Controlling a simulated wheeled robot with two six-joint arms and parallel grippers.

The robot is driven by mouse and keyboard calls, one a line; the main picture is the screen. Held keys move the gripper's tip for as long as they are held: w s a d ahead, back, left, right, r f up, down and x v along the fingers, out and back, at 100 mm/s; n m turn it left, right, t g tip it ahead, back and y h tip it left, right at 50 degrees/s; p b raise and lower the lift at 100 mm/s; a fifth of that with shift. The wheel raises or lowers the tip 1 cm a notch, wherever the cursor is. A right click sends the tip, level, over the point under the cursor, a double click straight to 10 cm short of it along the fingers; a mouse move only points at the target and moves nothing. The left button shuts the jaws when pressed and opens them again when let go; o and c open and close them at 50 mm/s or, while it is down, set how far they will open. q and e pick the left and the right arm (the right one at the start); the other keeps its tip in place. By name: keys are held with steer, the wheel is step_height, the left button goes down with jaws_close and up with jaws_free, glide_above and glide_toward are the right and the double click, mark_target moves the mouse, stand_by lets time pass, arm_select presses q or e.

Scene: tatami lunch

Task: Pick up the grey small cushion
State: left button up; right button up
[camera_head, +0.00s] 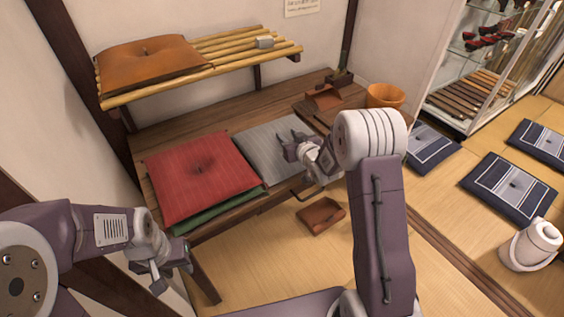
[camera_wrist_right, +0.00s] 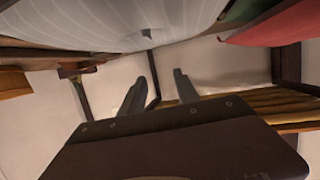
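The grey small cushion (camera_head: 268,148) is striped and lies flat on the wooden bench, right of a red cushion (camera_head: 203,176). My right gripper (camera_head: 291,143) is open over the right part of the grey cushion; from the head view I cannot tell whether it touches. In the right wrist view the grey cushion (camera_wrist_right: 100,22) fills the top left, and the spread fingers of my right gripper (camera_wrist_right: 160,88) have nothing between them. My left gripper (camera_head: 170,276) hangs empty at the lower left, in front of the bench, its fingers apart.
A green cushion (camera_head: 222,211) lies under the red one. An orange-brown cushion (camera_head: 150,66) and a small grey object (camera_head: 265,42) rest on the slatted shelf above. A brown tray (camera_head: 321,215) lies on the tatami.

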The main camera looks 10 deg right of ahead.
steer(key=f, duration=0.2)
steer(key=d+f, duration=0.1)
steer(key=f, duration=0.2)
steer(key=shift+w+f, duration=0.1)
steer(key=shift+w, duration=0.05)
steer(key=shift+d+f+g, duration=0.15)
steer(key=shift+f+g, duration=0.1)
steer(key=shift+g, duration=0.05)
steer(key=shift+s+r, duration=0.2)
steer(key=shift+s, duration=0.05)
steer(key=b+x, duration=0.1)
steer(key=x, duration=0.8)
steer(key=shift+c, duration=0.4)
jaws_close()
